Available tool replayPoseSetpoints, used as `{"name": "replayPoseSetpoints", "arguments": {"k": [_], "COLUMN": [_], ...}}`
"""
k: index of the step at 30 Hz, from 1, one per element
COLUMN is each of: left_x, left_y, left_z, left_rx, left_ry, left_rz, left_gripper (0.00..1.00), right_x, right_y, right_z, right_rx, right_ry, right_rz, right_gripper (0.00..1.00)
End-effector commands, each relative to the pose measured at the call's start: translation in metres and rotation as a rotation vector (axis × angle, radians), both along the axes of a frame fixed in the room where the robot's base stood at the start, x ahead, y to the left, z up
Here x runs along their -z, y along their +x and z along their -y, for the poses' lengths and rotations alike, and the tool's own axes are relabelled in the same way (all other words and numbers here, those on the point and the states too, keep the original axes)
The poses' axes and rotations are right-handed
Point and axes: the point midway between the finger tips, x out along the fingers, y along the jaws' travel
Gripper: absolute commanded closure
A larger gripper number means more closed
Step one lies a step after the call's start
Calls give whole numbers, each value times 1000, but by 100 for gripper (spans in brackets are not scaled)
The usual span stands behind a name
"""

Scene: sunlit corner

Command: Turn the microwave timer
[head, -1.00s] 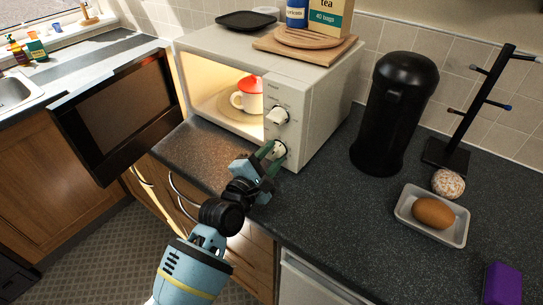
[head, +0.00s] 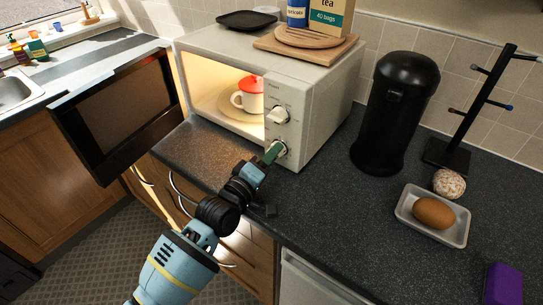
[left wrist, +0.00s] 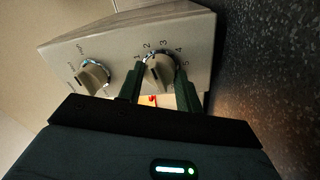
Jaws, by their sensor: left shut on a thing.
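The white microwave (head: 330,110) stands on the dark counter with its door (head: 118,105) wide open to the left. The timer knob (head: 281,149) is the lower of two dials on its front panel. In the left wrist view the timer knob (left wrist: 159,72) has numbers around it, and the other dial (left wrist: 92,77) is beside it. My left gripper (head: 273,151) is at the timer knob. In the left wrist view my left gripper (left wrist: 160,82) is shut on the knob, with one green finger on each side. My right gripper is not in view.
A mug with a red lid (head: 249,95) sits inside the lit microwave. A wooden board (head: 275,43) with a tea box lies on top. A black canister (head: 393,115), a mug tree (head: 470,125) and a white tray (head: 410,219) with an egg stand to the right.

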Motion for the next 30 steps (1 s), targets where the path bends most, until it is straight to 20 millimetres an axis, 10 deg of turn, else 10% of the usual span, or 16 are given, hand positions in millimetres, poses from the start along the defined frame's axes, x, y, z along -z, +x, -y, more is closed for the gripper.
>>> {"name": "replayPoseSetpoints", "arguments": {"k": [30], "left_x": [0], "left_y": [1], "left_z": [-1], "left_rx": [0], "left_ry": [372], "left_rz": [270], "left_gripper": [88], "right_x": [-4], "right_y": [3], "right_z": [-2], "right_rx": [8], "right_ry": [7], "right_rz": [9], "right_gripper": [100]}}
